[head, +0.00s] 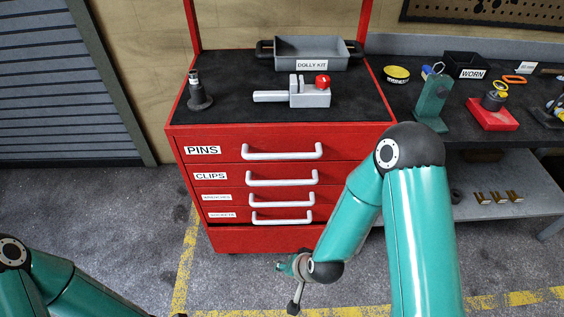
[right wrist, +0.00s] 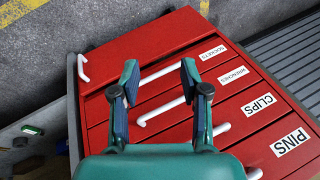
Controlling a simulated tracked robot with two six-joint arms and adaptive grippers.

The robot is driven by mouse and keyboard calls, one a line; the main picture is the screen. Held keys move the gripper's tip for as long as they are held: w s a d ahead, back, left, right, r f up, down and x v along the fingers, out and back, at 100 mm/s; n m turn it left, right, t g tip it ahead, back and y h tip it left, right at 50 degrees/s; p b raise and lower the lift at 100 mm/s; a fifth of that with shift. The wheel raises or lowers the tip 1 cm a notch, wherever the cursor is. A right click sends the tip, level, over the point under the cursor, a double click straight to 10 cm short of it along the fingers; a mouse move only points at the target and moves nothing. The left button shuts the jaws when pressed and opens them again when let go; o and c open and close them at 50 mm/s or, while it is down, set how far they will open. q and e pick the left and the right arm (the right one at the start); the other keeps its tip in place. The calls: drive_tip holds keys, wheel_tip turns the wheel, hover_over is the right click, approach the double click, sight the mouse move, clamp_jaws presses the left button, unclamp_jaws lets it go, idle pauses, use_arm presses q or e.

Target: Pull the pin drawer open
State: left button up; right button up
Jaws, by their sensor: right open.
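The pin drawer (head: 230,150), labelled PINS, is the top drawer of the red cabinet and looks shut. Its white bar handle (head: 282,152) is unobstructed in the head view. In the right wrist view the PINS label (right wrist: 290,142) is at the lower right, with part of its handle (right wrist: 255,173) at the bottom edge. My right gripper (right wrist: 159,70) is open and empty. Its fingers point toward the cabinet's lower drawers, well below the pin drawer. In the head view it hangs low in front of the cabinet. My left arm shows at the lower left; its gripper is out of view.
Below are the clips drawer (head: 230,176) and further handled drawers, all looking shut. A dolly kit tray (head: 310,53), a grey clamp-like tool (head: 300,95) and a dark stand (head: 200,95) are on the cabinet top. A cluttered bench (head: 440,140) stands right. Floor at front left is clear.

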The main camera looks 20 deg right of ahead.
drive_tip(key=w+r+m+t+h+b, duration=0.2)
drive_tip(key=w+r+m+t+b, duration=0.35)
drive_tip(key=w, duration=0.45)
drive_tip(key=m+t+h+b, duration=0.4)
drive_tip(key=m+t+h, duration=0.1)
drive_tip(key=m, duration=0.5)
approach(281, 156)
use_arm(q)
wheel_tip(281, 156, down, 9)
drive_tip(key=p, duration=0.3)
drive_tip(key=shift+r, duration=0.15)
use_arm(e)
drive_tip(key=x, duration=1.1)
drive_tip(key=shift+f, duration=0.4)
clamp_jaws()
